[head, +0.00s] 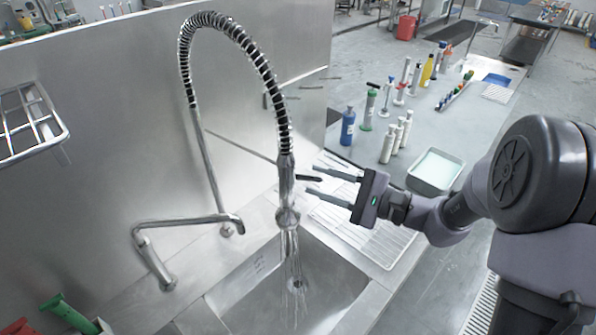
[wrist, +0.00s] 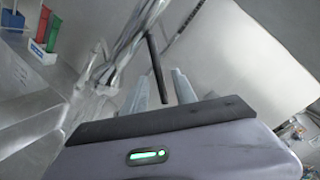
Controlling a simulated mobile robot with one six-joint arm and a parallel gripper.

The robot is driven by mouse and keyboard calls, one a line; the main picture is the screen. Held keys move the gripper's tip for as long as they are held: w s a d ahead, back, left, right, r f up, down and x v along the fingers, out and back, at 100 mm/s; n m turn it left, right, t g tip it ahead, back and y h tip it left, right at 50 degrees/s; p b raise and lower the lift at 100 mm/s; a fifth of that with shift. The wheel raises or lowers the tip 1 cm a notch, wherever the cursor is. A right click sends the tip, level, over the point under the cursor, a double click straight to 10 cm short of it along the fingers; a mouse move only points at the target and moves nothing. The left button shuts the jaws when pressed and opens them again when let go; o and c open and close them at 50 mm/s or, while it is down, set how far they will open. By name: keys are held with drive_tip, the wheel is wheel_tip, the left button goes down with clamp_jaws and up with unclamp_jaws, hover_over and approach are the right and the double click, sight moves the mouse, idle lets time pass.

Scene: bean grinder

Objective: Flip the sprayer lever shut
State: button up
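The sprayer (head: 286,190) hangs upright from a coiled spring hose over the sink (head: 290,300). Water runs from its head into the basin. Its dark lever (head: 308,178) sticks out to the right toward my gripper (head: 312,180). My gripper is open, its two grey fingers pointing left at the sprayer. In the wrist view, the lever (wrist: 157,67) reaches down between the two fingertips, with a gap visible on each side. I cannot tell whether either finger touches it. The sprayer body (wrist: 125,45) is blurred beyond the fingers there.
A swing spout (head: 190,221) stands left of the sprayer. A wire drying rack (head: 365,222) lies right of the sink. Bottles, including a blue one (head: 347,127), and a white tray (head: 436,168) stand on the counter behind. A metal wall rises at the left.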

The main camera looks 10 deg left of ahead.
sight(298, 175)
drive_tip(key=x, duration=0.5)
drive_tip(key=shift+a, duration=0.2)
clamp_jaws()
idle(1.1)
